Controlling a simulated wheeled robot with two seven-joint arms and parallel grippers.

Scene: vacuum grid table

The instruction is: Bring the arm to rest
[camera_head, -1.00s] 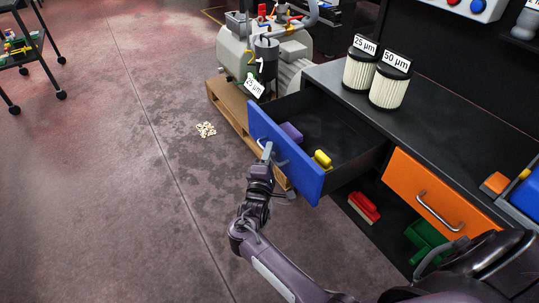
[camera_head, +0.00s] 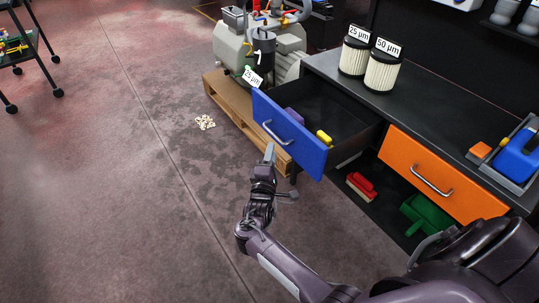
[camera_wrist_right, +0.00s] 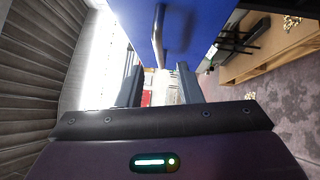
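My right gripper (camera_head: 269,153) hangs in front of the pulled-out blue drawer (camera_head: 297,145), just below its metal handle (camera_head: 280,135). In the right wrist view, the two dark fingers of my right gripper (camera_wrist_right: 160,86) stand apart with nothing between them. The blue drawer front (camera_wrist_right: 195,25) and its handle (camera_wrist_right: 158,38) show above the fingers there, apart from them. My left gripper is not in view.
The drawer holds a purple thing (camera_head: 294,116) and a yellow one (camera_head: 324,138). An orange drawer (camera_head: 440,180) is shut. A red brush (camera_head: 361,187) and green dustpan (camera_head: 427,216) lie below. A wooden pallet (camera_head: 238,113) stands behind. The floor at left is mostly clear.

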